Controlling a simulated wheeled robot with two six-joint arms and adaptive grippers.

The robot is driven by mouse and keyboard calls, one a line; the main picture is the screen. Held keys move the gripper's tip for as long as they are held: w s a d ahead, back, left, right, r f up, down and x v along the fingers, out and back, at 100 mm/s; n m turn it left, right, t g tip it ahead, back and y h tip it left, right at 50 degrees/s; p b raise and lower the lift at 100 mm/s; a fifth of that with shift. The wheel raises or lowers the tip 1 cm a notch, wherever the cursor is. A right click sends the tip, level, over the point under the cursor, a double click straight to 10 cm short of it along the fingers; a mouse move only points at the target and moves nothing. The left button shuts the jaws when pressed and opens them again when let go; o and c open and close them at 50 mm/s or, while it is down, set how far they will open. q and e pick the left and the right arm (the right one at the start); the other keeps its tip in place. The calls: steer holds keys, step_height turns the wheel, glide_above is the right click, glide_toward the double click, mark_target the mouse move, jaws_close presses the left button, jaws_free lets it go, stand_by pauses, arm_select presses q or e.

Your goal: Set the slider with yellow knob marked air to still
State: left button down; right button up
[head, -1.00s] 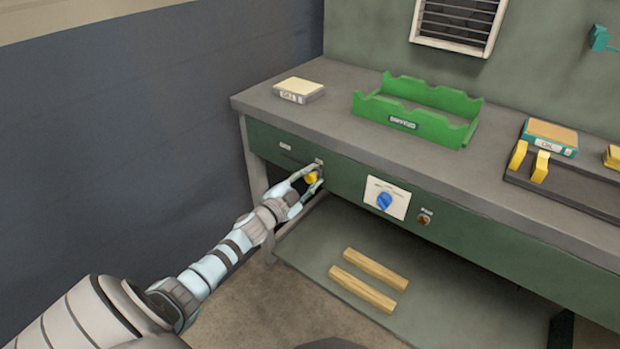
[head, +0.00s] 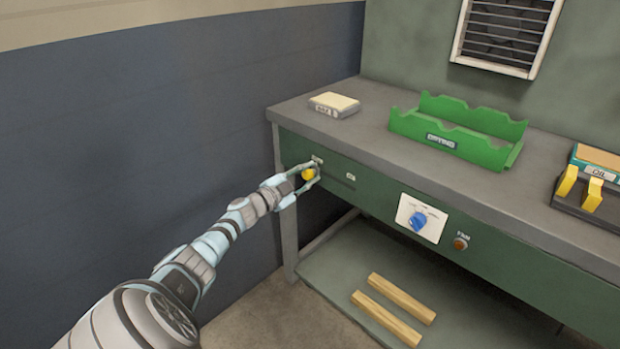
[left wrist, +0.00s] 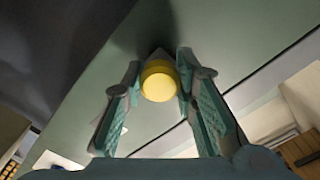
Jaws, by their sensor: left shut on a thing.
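The yellow knob (head: 308,174) of the slider is on the green front panel of the bench, near its left end. My left gripper (head: 304,178) is shut on the knob, one finger on each side. In the left wrist view the knob (left wrist: 159,82) sits between the fingers. My right gripper is out of view.
A blue dial (head: 418,221) and a fan button (head: 461,243) are farther right on the panel. On the bench top stand a pale block (head: 334,104), a green tray (head: 460,150) and yellow pieces (head: 567,181). Two wooden bars (head: 389,312) lie on the lower shelf.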

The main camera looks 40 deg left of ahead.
arm_select(q)
steer(key=c, duration=1.5)
jaws_free()
steer(key=shift+a+r, duration=0.2)
steer(key=shift+r, duration=0.15)
steer(key=shift+o, duration=1.1)
steer(key=shift+f, duration=0.1)
steer(key=shift+w+f, duration=0.15)
steer(key=shift+f, duration=0.1)
steer(key=s, duration=1.2)
steer(key=shift+d, duration=0.15)
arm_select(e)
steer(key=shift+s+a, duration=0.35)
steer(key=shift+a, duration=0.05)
